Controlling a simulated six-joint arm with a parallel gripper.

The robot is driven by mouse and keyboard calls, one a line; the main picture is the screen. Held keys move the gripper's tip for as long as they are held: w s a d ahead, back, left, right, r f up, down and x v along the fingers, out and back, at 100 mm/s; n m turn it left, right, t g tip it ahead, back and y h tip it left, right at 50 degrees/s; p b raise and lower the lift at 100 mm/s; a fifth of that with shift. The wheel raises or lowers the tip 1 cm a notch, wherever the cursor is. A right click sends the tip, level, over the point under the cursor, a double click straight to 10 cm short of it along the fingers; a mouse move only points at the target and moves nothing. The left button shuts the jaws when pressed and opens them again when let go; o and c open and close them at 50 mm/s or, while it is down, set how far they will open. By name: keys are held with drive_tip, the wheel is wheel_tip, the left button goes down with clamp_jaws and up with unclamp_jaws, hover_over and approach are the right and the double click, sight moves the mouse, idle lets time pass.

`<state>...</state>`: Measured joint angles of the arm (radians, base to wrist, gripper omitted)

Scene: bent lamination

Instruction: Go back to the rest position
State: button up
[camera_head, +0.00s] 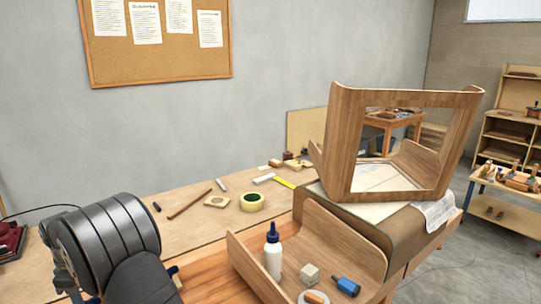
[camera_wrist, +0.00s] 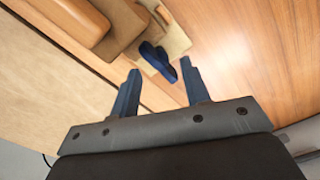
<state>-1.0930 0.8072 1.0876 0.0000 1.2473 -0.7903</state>
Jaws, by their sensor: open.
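In the wrist view my gripper (camera_wrist: 161,66) is open, its two blue-grey fingers standing apart. A dark blue object (camera_wrist: 152,58) shows beyond the fingertips, near light and brown wooden pieces; I cannot tell what it is. The gap between the fingers looks empty. In the head view the black end of my arm fills the lower left, over the workbench (camera_head: 160,222); the fingertips are not clear there. The bent wooden frame (camera_head: 346,130) stands upright on the right part of the bench, apart from my arm.
A curved wooden tray (camera_head: 345,240) holds a white glue bottle (camera_head: 273,255), a small block (camera_head: 309,274) and a blue-handled tool (camera_head: 346,287). Yellow tape (camera_head: 252,202), a wooden stick (camera_head: 190,204) and small items lie on the bench. A dark red object (camera_head: 11,238) sits at the far left.

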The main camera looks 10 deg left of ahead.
wheel_tip(320, 180, up, 16)
wheel_tip(320, 180, down, 18)
drive_tip(key=shift+f, duration=0.1)
drive_tip(key=shift+n, duration=0.5)
wheel_tip(320, 180, up, 17)
drive_tip(key=f+m, duration=0.3)
drive_tip(key=f+m+t, duration=0.1)
drive_tip(key=f+m, duration=0.2)
drive_tip(key=m, duration=0.1)
drive_tip(key=f+m+t, duration=0.1)
drive_tip(key=f+m, duration=0.2)
drive_tip(key=m, duration=0.1)
drive_tip(key=shift+s+a, duration=0.25)
drive_tip(key=shift+a, duration=0.05)
drive_tip(key=shift+s+f+m+t, duration=0.2)
drive_tip(key=shift+f+m+t, duration=0.1)
drive_tip(key=shift+f+m, duration=1.4)
drive_tip(key=shift+r, duration=0.15)
drive_tip(key=shift+r, duration=0.1)
